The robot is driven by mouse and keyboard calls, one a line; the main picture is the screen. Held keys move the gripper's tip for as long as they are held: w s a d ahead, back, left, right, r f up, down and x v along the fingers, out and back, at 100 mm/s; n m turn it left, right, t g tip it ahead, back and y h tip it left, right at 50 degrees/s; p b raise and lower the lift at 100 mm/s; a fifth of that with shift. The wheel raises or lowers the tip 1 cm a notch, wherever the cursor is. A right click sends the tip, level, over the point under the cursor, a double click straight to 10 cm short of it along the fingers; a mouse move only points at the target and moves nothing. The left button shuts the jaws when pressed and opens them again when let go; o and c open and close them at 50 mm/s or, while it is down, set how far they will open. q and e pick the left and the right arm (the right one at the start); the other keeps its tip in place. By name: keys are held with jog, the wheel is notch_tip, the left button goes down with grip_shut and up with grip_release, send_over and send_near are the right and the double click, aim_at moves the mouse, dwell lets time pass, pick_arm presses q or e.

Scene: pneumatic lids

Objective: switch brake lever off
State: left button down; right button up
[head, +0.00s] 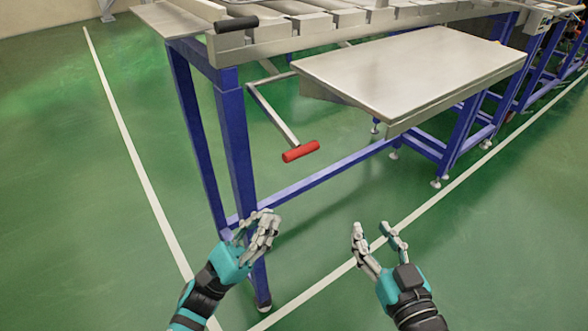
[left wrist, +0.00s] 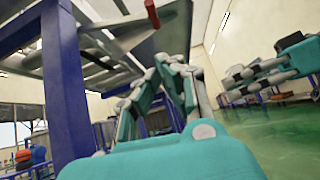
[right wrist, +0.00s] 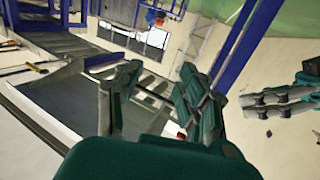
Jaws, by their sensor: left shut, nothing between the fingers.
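A lever with a red grip (head: 300,151) hangs on a bent metal bar (head: 272,116) below the conveyor frame. The red grip also shows at the top of the left wrist view (left wrist: 152,14). A second handle, with a black grip (head: 236,24), sticks out at the conveyor's near left corner. I cannot tell which one is the brake lever. My left gripper (head: 264,228) is shut and empty, low in front of the blue leg and apart from both handles. My right gripper (head: 376,236) is open and empty, below and right of the red grip.
A flat metal shelf (head: 410,68) juts out right of the red-grip lever. Blue legs (head: 236,150) and a low crossbar (head: 335,180) stand close by. A roller conveyor (head: 350,18) runs across the top. The green floor (head: 80,200) to the left is clear.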

pick_arm(q)
jog(key=w+d+r+p, duration=0.1)
jog(key=w+d+r, duration=0.2)
jog(key=r, duration=0.6)
jog(key=shift+d+r, duration=0.3)
jog(key=shift+d, duration=0.9)
pick_arm(e)
jog(key=f+g, duration=0.1)
jog(key=s+f+g, duration=0.1)
jog(key=f, duration=0.1)
jog(key=d+f+g+h, duration=0.1)
jog(key=shift+s+f, duration=0.2)
jog(key=shift+f, duration=0.1)
pick_arm(q)
jog(key=shift+r, duration=0.1)
